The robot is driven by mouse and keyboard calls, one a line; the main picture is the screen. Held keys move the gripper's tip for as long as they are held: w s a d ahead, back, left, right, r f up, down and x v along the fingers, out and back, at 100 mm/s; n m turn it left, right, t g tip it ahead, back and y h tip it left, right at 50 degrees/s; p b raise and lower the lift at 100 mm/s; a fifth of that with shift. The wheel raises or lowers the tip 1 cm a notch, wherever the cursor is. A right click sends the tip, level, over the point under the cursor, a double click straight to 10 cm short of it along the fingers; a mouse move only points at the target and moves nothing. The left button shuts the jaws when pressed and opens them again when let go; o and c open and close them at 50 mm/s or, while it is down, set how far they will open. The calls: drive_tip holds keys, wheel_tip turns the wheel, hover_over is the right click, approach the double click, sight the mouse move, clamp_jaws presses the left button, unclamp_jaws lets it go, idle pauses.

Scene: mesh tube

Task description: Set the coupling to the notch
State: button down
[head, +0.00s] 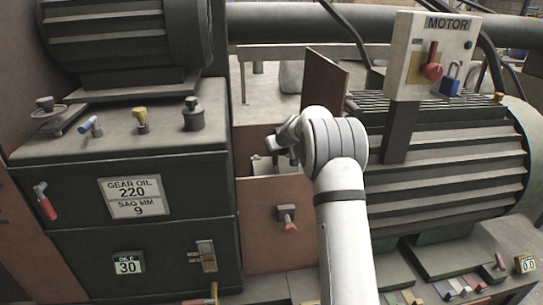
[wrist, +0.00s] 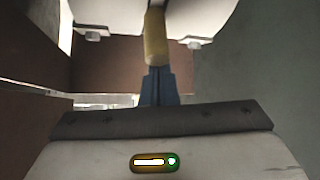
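The coupling (wrist: 95,12) shows at the top of the wrist view as pale rounded parts with bolt heads on their lower edges. A yellowish bar (wrist: 155,38) stands upright between those parts. My gripper (wrist: 157,72) has its dark blue fingers close together at the bar's lower end and looks shut on it. The fingertips partly hide that contact. In the head view my gripper (head: 274,147) reaches into the gap between gearbox and motor, and the wrist covers most of the coupling. I cannot make out the notch in either view.
A brown guard panel (head: 325,82) stands open behind my wrist; another (head: 265,215) stands below. The gearbox (head: 70,200) is left, the ribbed motor (head: 450,165) right. A MOTOR switch box (head: 425,55) has a red handle and blue padlock. Brown and grey walls crowd the gripper.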

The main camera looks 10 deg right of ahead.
drive_tip(key=shift+s+f+b, duration=0.25)
drive_tip(key=shift+s+b, duration=0.3)
drive_tip(key=shift+b, duration=0.2)
drive_tip(key=shift+s+f+b, duration=0.2)
drive_tip(key=shift+s+b, duration=0.3)
drive_tip(key=shift+b, duration=0.2)
drive_tip(key=shift+s+r, duration=0.1)
